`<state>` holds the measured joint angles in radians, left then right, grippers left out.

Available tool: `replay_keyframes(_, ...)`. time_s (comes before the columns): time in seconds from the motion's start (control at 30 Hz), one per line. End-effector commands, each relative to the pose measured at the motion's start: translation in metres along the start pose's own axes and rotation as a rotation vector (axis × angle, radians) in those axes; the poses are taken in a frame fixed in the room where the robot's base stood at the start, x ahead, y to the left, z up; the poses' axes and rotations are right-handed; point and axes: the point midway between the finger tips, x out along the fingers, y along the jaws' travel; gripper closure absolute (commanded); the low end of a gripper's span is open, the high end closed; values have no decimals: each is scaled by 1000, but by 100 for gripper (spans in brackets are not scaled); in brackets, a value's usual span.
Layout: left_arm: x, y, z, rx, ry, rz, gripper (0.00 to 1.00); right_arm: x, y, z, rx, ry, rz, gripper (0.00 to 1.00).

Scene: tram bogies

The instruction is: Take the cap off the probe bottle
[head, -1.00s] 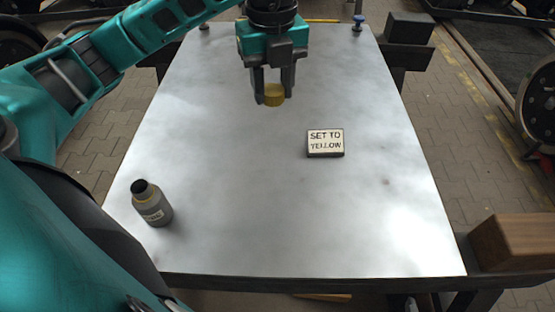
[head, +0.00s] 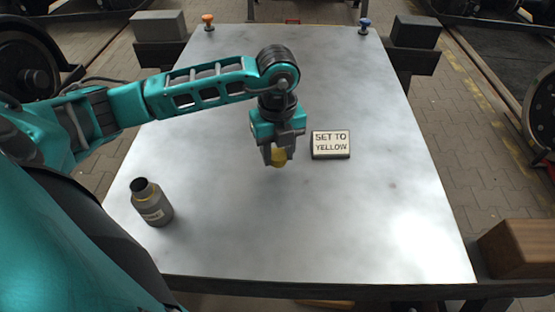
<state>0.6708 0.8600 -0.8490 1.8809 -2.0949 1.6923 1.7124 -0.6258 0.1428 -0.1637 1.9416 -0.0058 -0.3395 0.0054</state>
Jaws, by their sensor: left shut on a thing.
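My right gripper is not in view.
A small block reading "SET TO YELLOW" (head: 331,145) lies just right of my left gripper. An orange knob (head: 208,20) and a blue knob (head: 364,25) stand at the far edge. A wooden block (head: 518,248) sits at the front right. The table's front half is mostly clear.

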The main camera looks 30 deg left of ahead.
Motion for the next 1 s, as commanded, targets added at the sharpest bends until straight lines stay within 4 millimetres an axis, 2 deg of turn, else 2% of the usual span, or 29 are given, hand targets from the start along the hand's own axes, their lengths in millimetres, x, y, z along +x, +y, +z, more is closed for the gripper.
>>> replay_keyframes(0.1, 22, 1, -1, -1, 3, 5, 96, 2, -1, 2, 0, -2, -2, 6)
replay_keyframes(0.2, 31, 0, 0, 0, 1, 2, 96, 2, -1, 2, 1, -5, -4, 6)
replay_keyframes(0.57, 35, 0, 0, 1, 0, 1, 96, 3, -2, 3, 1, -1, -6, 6)
replay_keyframes(0.6, 34, 0, 0, 1, 0, 1, 57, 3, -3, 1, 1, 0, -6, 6)
replay_keyframes(0.83, 34, 0, 0, 1, 1, 2, 35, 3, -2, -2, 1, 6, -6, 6)
replay_keyframes(1.0, 34, 0, 0, 1, 1, 2, 34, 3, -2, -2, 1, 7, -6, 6)
